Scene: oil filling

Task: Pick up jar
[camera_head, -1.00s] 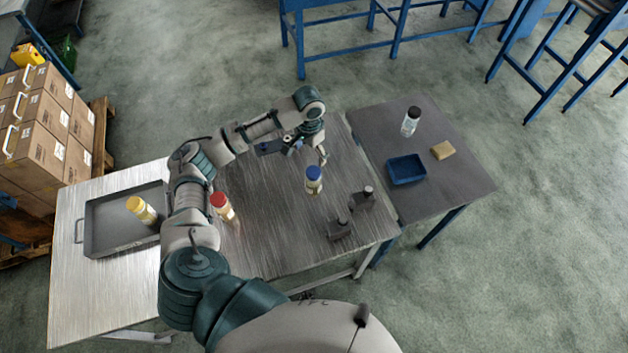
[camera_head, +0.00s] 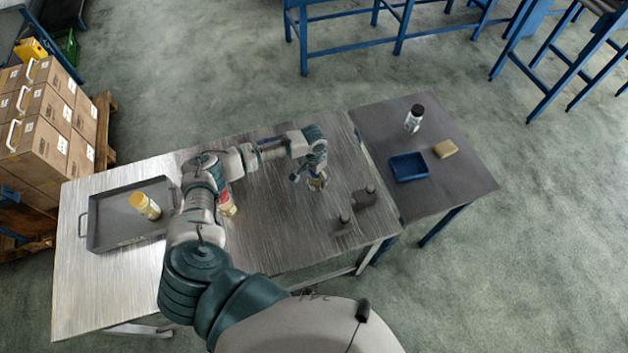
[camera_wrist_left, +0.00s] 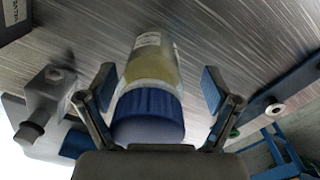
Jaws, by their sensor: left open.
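A jar (camera_wrist_left: 151,60) with a blue cap and yellowish contents stands between the two fingers of my open left gripper (camera_wrist_left: 158,88) in the left wrist view. A gap shows on each side of it, so the fingers do not appear to touch it. In the head view the left gripper (camera_head: 309,178) is at this jar (camera_head: 317,185) on the metal table, and the hand hides its cap. A red-capped jar (camera_head: 227,205) stands partly behind my left arm. A yellow-capped jar (camera_head: 145,205) is in the grey tray (camera_head: 105,237). My right gripper is not in view.
Two small dark grey blocks with knobs (camera_head: 365,197) (camera_head: 343,226) stand right of and nearer than the gripper. The dark side table (camera_head: 455,190) holds a blue bin (camera_head: 408,167), a black-capped bottle (camera_head: 413,120) and a yellow sponge-like block (camera_head: 446,149). Boxes stand at far left.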

